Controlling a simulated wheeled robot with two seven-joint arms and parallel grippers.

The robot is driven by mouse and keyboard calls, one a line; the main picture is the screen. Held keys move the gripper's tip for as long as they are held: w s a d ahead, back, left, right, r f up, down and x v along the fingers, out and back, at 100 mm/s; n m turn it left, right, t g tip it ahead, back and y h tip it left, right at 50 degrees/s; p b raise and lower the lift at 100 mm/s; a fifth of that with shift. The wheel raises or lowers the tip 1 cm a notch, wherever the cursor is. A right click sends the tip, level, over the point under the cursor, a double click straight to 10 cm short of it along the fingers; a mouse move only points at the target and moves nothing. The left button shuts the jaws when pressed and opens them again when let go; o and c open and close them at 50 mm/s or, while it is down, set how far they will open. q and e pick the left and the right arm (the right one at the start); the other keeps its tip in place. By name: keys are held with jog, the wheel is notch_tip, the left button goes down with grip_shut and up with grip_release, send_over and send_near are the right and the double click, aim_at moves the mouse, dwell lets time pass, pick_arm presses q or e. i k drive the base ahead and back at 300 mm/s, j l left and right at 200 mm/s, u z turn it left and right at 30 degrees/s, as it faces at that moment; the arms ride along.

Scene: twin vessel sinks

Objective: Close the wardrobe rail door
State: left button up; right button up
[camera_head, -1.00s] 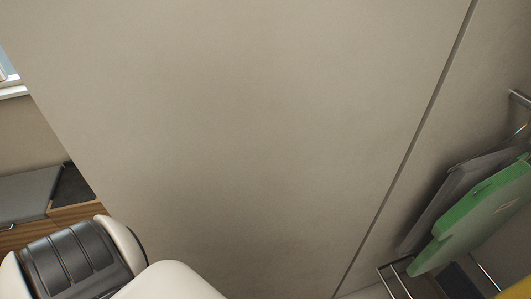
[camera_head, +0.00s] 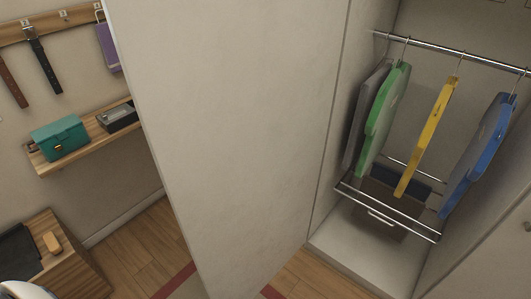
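The wardrobe rail door (camera_head: 235,130) is a large pale grey panel in the middle of the head view. It stands open, with its right edge along the wardrobe's left side. The wardrobe's rail compartment (camera_head: 405,150) is exposed on the right. Inside it, green (camera_head: 384,115), yellow (camera_head: 428,135), blue (camera_head: 478,155) and grey (camera_head: 362,125) garment-like panels hang from a metal rail (camera_head: 460,52). A small white piece of my own arm shows at the bottom left corner. Neither gripper is in view.
A wooden shelf (camera_head: 85,145) with a teal box (camera_head: 60,140) is on the left wall, below hanging belts (camera_head: 43,60). A wooden cabinet (camera_head: 60,265) stands lower left. Wooden floor (camera_head: 150,245) is clear left of the door.

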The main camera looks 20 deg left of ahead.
aim_at(232, 100)
jog(key=k+j+z, duration=0.15)
jog(key=j, duration=0.2)
jog(key=j+z, duration=0.15)
jog(key=j, duration=0.2)
jog(key=k+j+z, duration=0.3)
jog(key=j, duration=0.3)
jog(key=i+j+z, duration=0.15)
jog(key=j, duration=0.45)
jog(key=i+j+z, duration=0.15)
jog(key=j, duration=0.45)
jog(key=j+z, duration=0.15)
jog(key=j, duration=0.45)
